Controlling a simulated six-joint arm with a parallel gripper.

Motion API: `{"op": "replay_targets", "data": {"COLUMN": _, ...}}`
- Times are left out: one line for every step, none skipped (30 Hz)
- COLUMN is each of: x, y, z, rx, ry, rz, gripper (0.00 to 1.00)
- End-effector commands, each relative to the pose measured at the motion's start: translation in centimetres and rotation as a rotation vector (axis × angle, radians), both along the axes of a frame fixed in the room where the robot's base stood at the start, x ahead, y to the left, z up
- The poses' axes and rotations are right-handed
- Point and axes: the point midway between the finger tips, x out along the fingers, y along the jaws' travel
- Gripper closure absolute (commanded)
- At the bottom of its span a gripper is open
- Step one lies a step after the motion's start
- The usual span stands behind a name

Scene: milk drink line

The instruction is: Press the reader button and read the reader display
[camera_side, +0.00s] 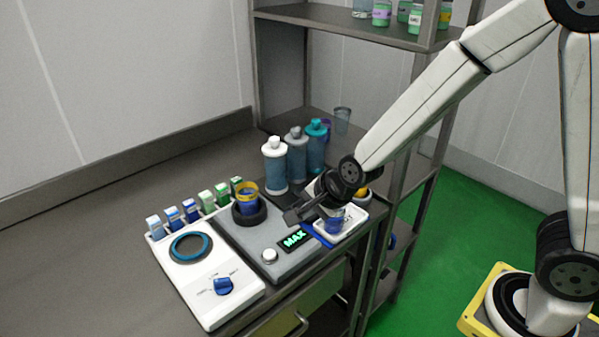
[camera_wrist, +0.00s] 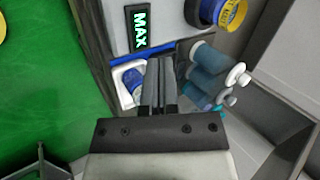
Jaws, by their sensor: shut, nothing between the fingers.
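The reader is a grey box (camera_side: 235,229) on the counter. Its round white button (camera_side: 269,256) sits at the front of its top, with nothing touching it. The dark display (camera_side: 294,238) beside the button reads "MAX" in green; the display also shows in the wrist view (camera_wrist: 139,27). A blue cup with a yellow rim (camera_side: 247,197) stands in the reader's black round holder; it also shows in the wrist view (camera_wrist: 230,12). My gripper (camera_side: 292,216) is shut and empty above the right side of the reader. In the wrist view its fingers (camera_wrist: 160,64) are together. The button is out of the wrist view.
A white plate with a blue ring (camera_side: 222,298) and a blue knob (camera_side: 223,286) lies left of the reader. Several small cartons (camera_side: 190,211) line its back. Bottles (camera_side: 274,166) stand behind. A white tray (camera_side: 349,231) with a blue cup (camera_side: 334,222) is right, below my gripper.

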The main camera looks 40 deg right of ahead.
Motion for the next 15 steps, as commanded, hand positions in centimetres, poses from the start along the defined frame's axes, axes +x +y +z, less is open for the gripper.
{"op": "replay_targets", "data": {"x": 0.4, "y": 0.5, "z": 0.0, "rx": 0.033, "ry": -0.006, "rz": -0.041, "gripper": 1.0}}
{"op": "replay_targets", "data": {"x": 0.6, "y": 0.8, "z": 0.0, "rx": 0.055, "ry": -0.011, "rz": -0.069, "gripper": 1.0}}
{"op": "replay_targets", "data": {"x": 0.9, "y": 1.1, "z": -0.1, "rx": 0.083, "ry": -0.016, "rz": -0.104, "gripper": 1.0}}
{"op": "replay_targets", "data": {"x": 1.1, "y": 1.3, "z": -0.1, "rx": 0.105, "ry": -0.02, "rz": -0.131, "gripper": 1.0}}
{"op": "replay_targets", "data": {"x": 1.4, "y": 1.6, "z": -0.1, "rx": 0.128, "ry": -0.025, "rz": -0.159, "gripper": 1.0}}
{"op": "replay_targets", "data": {"x": 1.6, "y": 1.9, "z": -0.1, "rx": 0.158, "ry": -0.029, "rz": -0.197, "gripper": 1.0}}
{"op": "replay_targets", "data": {"x": 1.8, "y": 2.2, "z": -0.1, "rx": 0.181, "ry": -0.032, "rz": -0.223, "gripper": 1.0}}
{"op": "replay_targets", "data": {"x": 2.1, "y": 2.5, "z": -0.1, "rx": 0.203, "ry": -0.037, "rz": -0.25, "gripper": 1.0}}
{"op": "replay_targets", "data": {"x": 2.3, "y": 2.8, "z": -0.1, "rx": 0.234, "ry": -0.041, "rz": -0.285, "gripper": 1.0}}
{"op": "replay_targets", "data": {"x": 2.5, "y": 3.0, "z": -0.1, "rx": 0.258, "ry": -0.044, "rz": -0.312, "gripper": 1.0}}
{"op": "replay_targets", "data": {"x": 2.7, "y": 3.3, "z": -0.2, "rx": 0.28, "ry": -0.048, "rz": -0.338, "gripper": 1.0}}
{"op": "replay_targets", "data": {"x": 3.0, "y": 3.7, "z": -0.2, "rx": 0.311, "ry": -0.051, "rz": -0.371, "gripper": 1.0}}
{"op": "replay_targets", "data": {"x": 3.2, "y": 3.9, "z": -0.1, "rx": 0.334, "ry": -0.056, "rz": -0.395, "gripper": 1.0}}
{"op": "replay_targets", "data": {"x": 3.3, "y": 4.1, "z": -0.1, "rx": 0.356, "ry": -0.058, "rz": -0.42, "gripper": 1.0}}
{"op": "replay_targets", "data": {"x": 3.5, "y": 4.4, "z": -0.2, "rx": 0.384, "ry": -0.06, "rz": -0.45, "gripper": 1.0}}
